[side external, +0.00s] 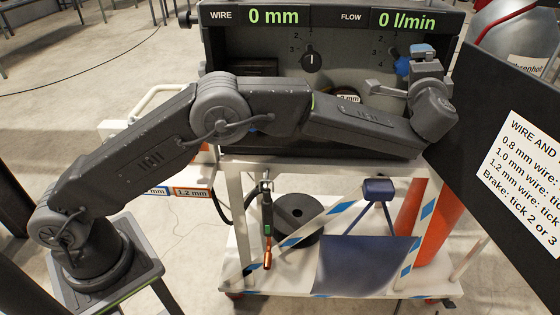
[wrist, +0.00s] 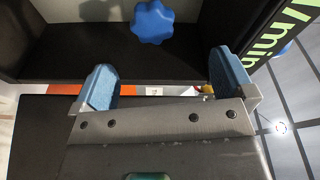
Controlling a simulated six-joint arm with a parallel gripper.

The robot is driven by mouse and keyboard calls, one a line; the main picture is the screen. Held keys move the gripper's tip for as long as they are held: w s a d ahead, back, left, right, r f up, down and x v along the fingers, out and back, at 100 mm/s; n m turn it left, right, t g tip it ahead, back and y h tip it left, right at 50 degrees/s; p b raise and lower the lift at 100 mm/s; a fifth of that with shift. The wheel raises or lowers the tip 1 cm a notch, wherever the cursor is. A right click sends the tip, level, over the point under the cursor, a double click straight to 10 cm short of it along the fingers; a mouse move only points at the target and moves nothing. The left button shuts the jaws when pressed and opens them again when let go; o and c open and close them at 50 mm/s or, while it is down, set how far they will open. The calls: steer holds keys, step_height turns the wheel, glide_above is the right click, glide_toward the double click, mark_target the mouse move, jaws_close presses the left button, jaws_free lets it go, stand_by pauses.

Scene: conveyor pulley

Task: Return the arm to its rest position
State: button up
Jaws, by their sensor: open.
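My gripper (side external: 398,72) is raised at the right end of my arm, in front of the machine's open front. Its two fingers are spread and nothing shows between them. In the wrist view my gripper (wrist: 165,82) has blue pads on both fingers, set wide apart. A blue knob (wrist: 152,22) sits beyond the fingers, apart from them. The blue knob (side external: 403,65) is partly hidden behind my gripper in the side view. My arm is stretched out across the machine from its base at the left.
The machine's panel (side external: 335,17) reads WIRE 0 mm and FLOW 0 l/min. A black dial (side external: 311,61) is inside. A dark sign board (side external: 520,150) stands close on the right. Below are a white cart (side external: 240,245), a black spool (side external: 297,208) and a torch (side external: 267,220).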

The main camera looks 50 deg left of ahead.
steer(key=s+a+r+g+h, duration=0.1)
steer(key=s+a+r+h, duration=0.2)
steer(key=s+h, duration=0.5)
steer(key=s+a+r+g+h, duration=0.1)
steer(key=s+a+r+h, duration=0.15)
steer(key=s+h, duration=0.5)
steer(key=s+a+f+n+g+y, duration=0.1)
steer(key=s+a+f+n+g, duration=0.1)
steer(key=s, duration=0.7)
steer(key=s+a+f+n+g+y, duration=0.2)
steer(key=s+a, duration=0.4)
steer(key=s, duration=0.4)
steer(key=s+a+f+n+g+y, duration=0.2)
steer(key=s+f, duration=0.4)
steer(key=s, duration=0.4)
steer(key=a+n+g, duration=0.1)
steer(key=a+n, duration=0.1)
steer(key=shift+s+n, duration=0.15)
steer(key=shift+n, duration=0.15)
